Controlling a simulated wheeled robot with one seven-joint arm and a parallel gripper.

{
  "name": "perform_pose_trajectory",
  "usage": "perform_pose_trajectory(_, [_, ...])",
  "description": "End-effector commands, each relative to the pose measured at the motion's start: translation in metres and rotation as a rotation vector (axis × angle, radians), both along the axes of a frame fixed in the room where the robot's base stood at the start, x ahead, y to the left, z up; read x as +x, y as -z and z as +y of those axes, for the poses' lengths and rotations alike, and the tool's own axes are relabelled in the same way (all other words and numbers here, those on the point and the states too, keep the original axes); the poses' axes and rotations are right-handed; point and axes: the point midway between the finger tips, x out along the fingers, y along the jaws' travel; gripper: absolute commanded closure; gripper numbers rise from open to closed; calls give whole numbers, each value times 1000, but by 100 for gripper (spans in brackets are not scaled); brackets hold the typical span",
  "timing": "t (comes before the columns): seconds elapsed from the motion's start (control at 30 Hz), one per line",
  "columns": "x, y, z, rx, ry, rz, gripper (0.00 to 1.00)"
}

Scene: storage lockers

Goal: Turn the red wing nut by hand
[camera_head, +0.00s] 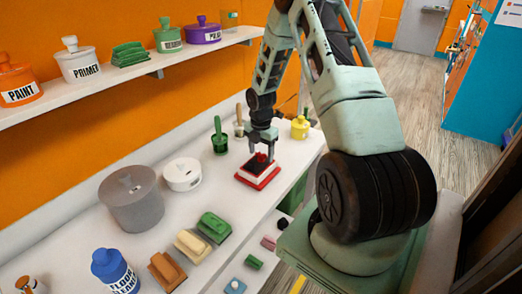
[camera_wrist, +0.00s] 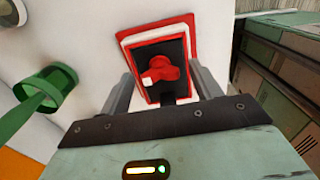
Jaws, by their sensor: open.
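The red wing nut (camera_wrist: 163,70) sits on a dark plate with a red and white base (camera_head: 258,172) near the right end of the white counter. My gripper (camera_head: 262,146) is directly above the base, pointing down. In the wrist view its two fingers (camera_wrist: 158,92) are spread on the left and right sides of the plate, with the wing nut between and beyond them. The gripper is open and holds nothing. In the head view the fingers partly hide the wing nut.
A green pot with a handle (camera_head: 219,136) stands left of the base, and a yellow pot (camera_head: 299,127) to its right. A white lidded tub (camera_head: 182,174) and a grey bucket (camera_head: 133,198) are further left. A shelf (camera_head: 120,78) with tubs runs above the counter.

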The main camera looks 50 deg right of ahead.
Motion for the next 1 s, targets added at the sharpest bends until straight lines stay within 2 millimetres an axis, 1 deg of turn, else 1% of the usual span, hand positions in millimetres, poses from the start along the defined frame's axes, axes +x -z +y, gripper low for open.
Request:
perform_pose_trajectory(0.17, [0, 0, 0, 0, 0, 0, 36])
perform_pose_trajectory(0.27, [0, 0, 0, 0, 0, 0, 61])
perform_pose_trajectory(0.3, [0, 0, 0, 0, 0, 0, 73])
perform_pose_trajectory(0.33, [0, 0, 0, 0, 0, 0, 81])
perform_pose_trajectory(1.0, [0, 0, 0, 0, 65, 0, 82])
